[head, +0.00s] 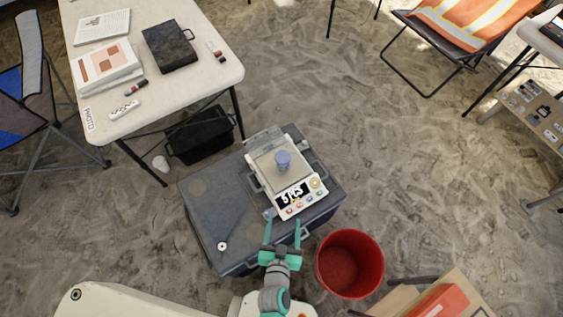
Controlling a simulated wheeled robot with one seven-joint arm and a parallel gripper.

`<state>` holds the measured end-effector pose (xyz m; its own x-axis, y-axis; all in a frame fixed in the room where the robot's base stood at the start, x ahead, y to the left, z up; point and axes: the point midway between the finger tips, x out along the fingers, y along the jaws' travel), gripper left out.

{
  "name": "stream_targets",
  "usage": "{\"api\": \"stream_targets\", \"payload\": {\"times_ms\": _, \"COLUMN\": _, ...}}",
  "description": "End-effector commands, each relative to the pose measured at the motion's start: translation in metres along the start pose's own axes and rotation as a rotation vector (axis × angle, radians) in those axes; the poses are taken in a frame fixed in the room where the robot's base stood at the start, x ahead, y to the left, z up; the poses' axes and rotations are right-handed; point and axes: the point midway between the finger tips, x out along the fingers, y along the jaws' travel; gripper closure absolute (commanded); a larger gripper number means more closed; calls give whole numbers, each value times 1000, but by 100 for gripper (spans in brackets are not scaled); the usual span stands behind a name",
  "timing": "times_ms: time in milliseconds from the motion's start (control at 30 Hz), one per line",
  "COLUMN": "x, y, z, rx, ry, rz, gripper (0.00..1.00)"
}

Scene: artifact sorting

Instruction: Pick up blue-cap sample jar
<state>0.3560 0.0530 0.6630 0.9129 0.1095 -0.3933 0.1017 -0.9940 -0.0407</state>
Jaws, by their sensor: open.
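The blue-cap sample jar (283,161) stands upright on the pan of a white digital scale (306,205). Its cap is dull blue, and its body is small and mostly hidden beneath the cap from above. The scale sits on a dark grey case (220,200) and has a dark display and coloured buttons at the front. My gripper (283,222) is open and empty, with two teal fingers spread apart. It is in front of the scale, below it in the picture, and apart from the jar.
A red bucket (349,264) stands right of my gripper. A white table (225,80) with papers and a black box (170,45) is at upper left. A black crate (200,135) sits beneath it. Folding chairs stand at both upper sides. Sandy floor is open at right.

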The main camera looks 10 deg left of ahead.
Motion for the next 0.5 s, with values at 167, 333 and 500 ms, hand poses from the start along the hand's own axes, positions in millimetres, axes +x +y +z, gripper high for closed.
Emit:
{"api": "stream_targets", "payload": {"times_ms": 167, "x": 78, "y": -12, "z": 10, "rx": -6, "ry": -14, "rz": 19, "gripper": 36}}
{"api": "stream_targets", "payload": {"times_ms": 333, "x": 145, "y": -28, "z": 2, "rx": -9, "ry": -3, "rz": 50, "gripper": 36}}
{"api": "stream_targets", "payload": {"times_ms": 500, "x": 194, "y": -43, "z": -16, "rx": -8, "ry": 27, "rz": 82, "gripper": 36}}
